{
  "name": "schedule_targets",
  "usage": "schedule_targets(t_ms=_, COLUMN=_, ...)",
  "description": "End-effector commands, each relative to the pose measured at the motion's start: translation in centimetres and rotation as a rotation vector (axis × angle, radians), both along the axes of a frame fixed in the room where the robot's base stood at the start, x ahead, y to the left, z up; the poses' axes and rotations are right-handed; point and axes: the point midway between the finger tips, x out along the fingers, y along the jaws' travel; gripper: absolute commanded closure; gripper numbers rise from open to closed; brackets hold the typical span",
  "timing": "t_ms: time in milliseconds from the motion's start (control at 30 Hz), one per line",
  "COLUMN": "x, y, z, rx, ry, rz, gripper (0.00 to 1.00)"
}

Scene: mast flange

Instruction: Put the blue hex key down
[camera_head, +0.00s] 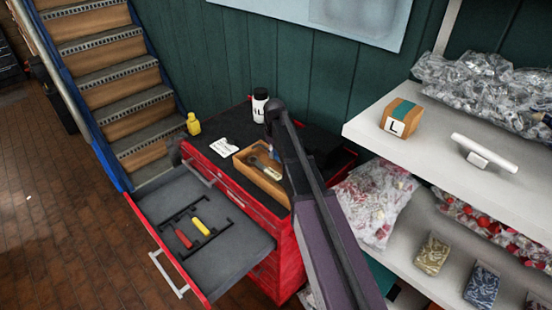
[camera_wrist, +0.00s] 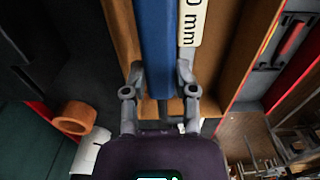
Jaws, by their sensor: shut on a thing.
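The blue hex key (camera_wrist: 157,45) shows in the wrist view as a thick blue handle running up from between my fingers. My gripper (camera_wrist: 160,82) is shut on it, one finger on each side. The wooden tray (camera_wrist: 122,28) has its walls on both sides of the handle. A white label ending in "0 mm" (camera_wrist: 190,22) lies beside the handle. In the head view the tray (camera_head: 262,181) stands on the red cabinet's dark top, and my arm hides part of it. Whether the key touches the tray floor I cannot tell.
The cabinet's open drawer (camera_head: 172,203) holds a black rack with a red tool (camera_head: 184,239) and a yellow tool (camera_head: 201,227). A white bottle with a black cap (camera_head: 260,104), a white card (camera_head: 223,147) and a yellow bottle (camera_head: 193,124) stand near the tray. Shelves (camera_head: 450,145) are at right.

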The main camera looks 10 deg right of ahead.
Motion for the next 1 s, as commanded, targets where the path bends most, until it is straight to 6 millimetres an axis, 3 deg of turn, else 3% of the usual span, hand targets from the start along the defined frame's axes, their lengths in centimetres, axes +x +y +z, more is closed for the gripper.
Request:
schedule_targets(t_ms=67, x=1.0, y=-0.4, z=-0.2, rx=0.000, ry=0.000, rz=-0.001, gripper=1.00)
schedule_targets(t_ms=433, x=0.6, y=-0.2, z=-3.3, rx=0.000, ry=0.000, rz=0.000, gripper=1.00)
schedule_targets(t_ms=1000, x=0.6, y=-0.2, z=-3.8, rx=0.000, ry=0.000, rz=0.001, gripper=1.00)
